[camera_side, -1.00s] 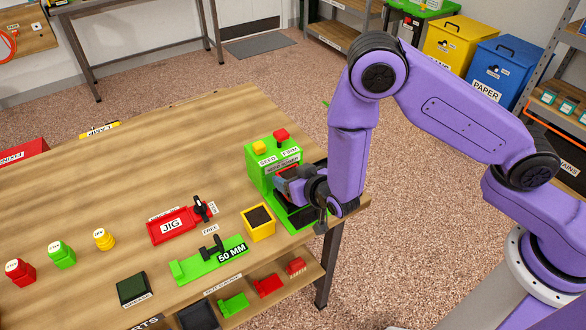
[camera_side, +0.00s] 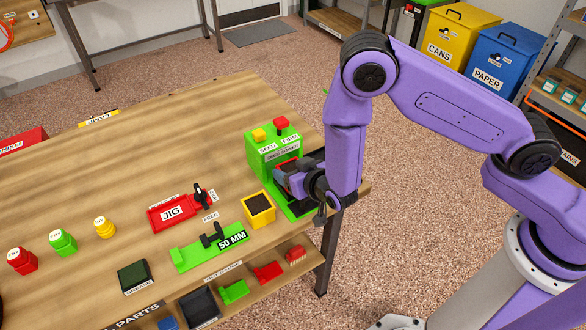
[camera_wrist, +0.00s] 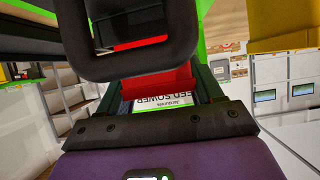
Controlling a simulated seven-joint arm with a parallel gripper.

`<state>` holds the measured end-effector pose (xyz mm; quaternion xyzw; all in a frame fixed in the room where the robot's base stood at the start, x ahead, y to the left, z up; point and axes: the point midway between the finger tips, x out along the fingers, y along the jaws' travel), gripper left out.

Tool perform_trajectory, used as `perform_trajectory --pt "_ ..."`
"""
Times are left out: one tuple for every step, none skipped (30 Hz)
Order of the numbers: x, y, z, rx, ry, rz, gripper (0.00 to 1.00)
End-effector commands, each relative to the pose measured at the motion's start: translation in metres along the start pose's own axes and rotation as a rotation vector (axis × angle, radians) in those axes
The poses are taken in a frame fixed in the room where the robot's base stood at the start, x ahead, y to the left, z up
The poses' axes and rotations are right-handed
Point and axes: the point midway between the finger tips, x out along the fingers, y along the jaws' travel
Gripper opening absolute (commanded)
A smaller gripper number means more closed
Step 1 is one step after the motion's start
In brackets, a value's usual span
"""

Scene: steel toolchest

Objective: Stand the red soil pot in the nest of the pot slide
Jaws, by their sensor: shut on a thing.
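My gripper (camera_side: 285,182) is at the open front of the green seed sower (camera_side: 262,158), low down. In the wrist view my gripper (camera_wrist: 155,85) is shut on the red soil pot (camera_wrist: 160,84). Only part of the pot's red side shows between the dark jaws. In the side view a thin red strip shows under the machine's label, and my gripper covers most of the opening. The green base of the slide (camera_side: 299,211) shows beside my gripper. The nest is hidden, so I cannot tell whether the pot touches it.
A yellow pot of soil (camera_side: 258,209) stands just left of the machine. A green 50 MM gauge (camera_side: 210,251) and a red jig (camera_side: 176,213) lie further left. The machine has yellow (camera_side: 259,135) and red (camera_side: 281,123) buttons on top.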

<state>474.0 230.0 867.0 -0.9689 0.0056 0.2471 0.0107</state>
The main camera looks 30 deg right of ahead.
Motion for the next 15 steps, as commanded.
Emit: perform_trajectory --pt "0.0006 -0.0002 0.0007 0.000 0.001 0.000 0.25" --pt "0.0008 -0.0001 0.0011 0.000 0.001 0.000 0.25" --pt "0.0012 -0.0001 0.0017 0.000 0.001 0.000 0.25" --pt "0.0014 -0.0001 0.0022 0.000 0.001 0.000 0.25" --pt "0.0017 -0.0001 0.0026 0.000 0.001 0.000 0.25" --pt "0.0020 -0.0001 0.0031 0.000 0.001 0.000 0.25" --pt "0.0022 -0.0001 0.0036 0.000 0.001 0.000 0.25" --pt "0.0024 -0.0001 0.0040 0.000 0.001 0.000 0.25" --pt "0.0027 -0.0001 0.0045 0.000 0.001 0.000 0.25" --pt "0.0030 -0.0001 0.0050 0.000 0.001 0.000 0.25" --pt "0.0032 -0.0001 0.0054 0.000 0.001 0.000 0.25" --pt "0.0035 0.0000 0.0060 0.000 0.001 0.000 0.25" --pt "0.0038 0.0000 0.0065 0.000 0.001 0.000 0.25" --pt "0.0040 0.0000 0.0070 0.000 0.001 0.000 0.25" --pt "0.0042 0.0000 0.0074 0.000 0.001 0.000 0.69"
